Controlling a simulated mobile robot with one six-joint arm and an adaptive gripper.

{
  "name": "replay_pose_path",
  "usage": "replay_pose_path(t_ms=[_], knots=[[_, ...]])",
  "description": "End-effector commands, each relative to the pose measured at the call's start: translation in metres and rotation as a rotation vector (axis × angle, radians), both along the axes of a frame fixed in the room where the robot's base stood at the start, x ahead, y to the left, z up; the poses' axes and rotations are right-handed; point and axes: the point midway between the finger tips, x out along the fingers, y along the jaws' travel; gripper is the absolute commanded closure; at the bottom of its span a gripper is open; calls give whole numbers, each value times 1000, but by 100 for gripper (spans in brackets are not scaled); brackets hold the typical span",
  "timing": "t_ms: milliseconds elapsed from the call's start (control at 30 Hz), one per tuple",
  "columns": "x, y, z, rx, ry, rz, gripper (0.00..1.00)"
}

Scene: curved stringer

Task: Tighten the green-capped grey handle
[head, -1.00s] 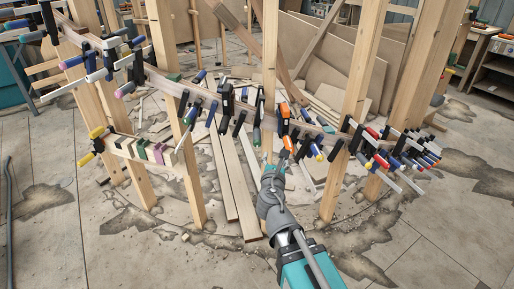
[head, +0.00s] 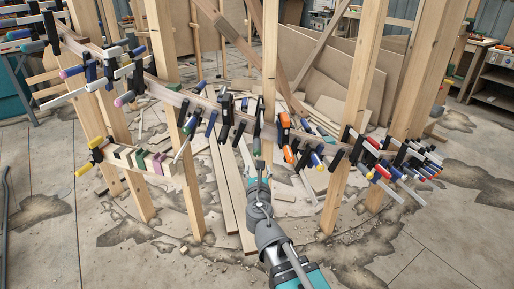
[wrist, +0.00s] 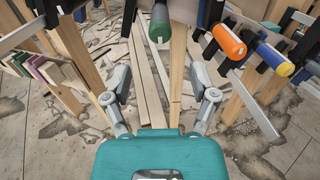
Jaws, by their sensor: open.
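The green-capped grey handle (head: 257,140) hangs from a clamp on the curved wooden stringer, near the middle of the head view. In the wrist view, the handle (wrist: 159,24) is at the top centre, with its green end facing me. My gripper (head: 260,165) is just below and in front of it in the head view. In the wrist view my gripper (wrist: 160,78) has its two fingers spread wide, with nothing between them. The handle lies beyond the fingertips, roughly centred between them, and I see no contact.
An orange handle (wrist: 229,42) and a blue, yellow-ended handle (wrist: 276,59) hang close on the right. A wooden post (head: 269,80) stands behind the handle. More clamps (head: 395,160) crowd the right of the stringer. The floor in front is open.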

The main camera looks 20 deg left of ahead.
Motion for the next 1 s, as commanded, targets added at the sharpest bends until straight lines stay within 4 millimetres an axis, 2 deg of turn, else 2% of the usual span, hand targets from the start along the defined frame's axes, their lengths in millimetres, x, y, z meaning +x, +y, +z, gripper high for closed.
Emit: replay_pose_path(t_ms=[467, 1000], knots=[[45, 19, 0, 1, 0, -1, 25], [108, 45, 0, 1, 0, -1, 25]])
